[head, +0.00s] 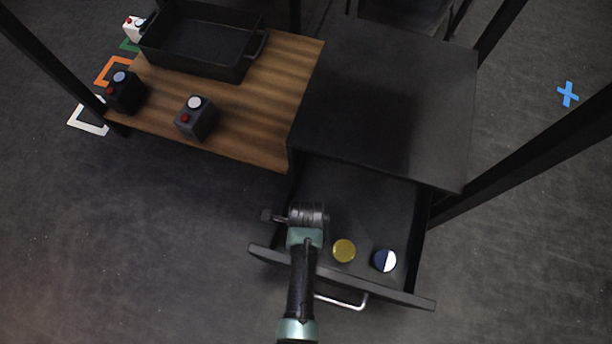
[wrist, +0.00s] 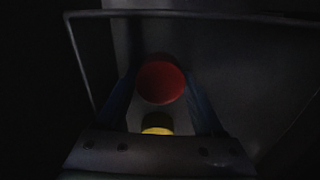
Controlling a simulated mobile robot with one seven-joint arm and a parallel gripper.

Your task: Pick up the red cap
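The red cap (wrist: 161,82) shows in the wrist view between the two fingers of my gripper (wrist: 161,88), whose tips meet its left and right edges. It looks larger than the yellow cap (wrist: 157,123), so it seems nearer the camera and raised. In the head view my gripper (head: 308,215) is over the left part of the open drawer (head: 375,190), and it hides the red cap. The yellow cap also shows in the head view (head: 344,250), just right of my gripper.
A blue-and-white cap (head: 385,260) lies in the drawer at the right. The drawer's front has a pale handle (head: 342,303). The dark cabinet top (head: 385,95) is bare. A wooden top (head: 265,110) at the left bears a black tray (head: 205,42) and button boxes (head: 197,118).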

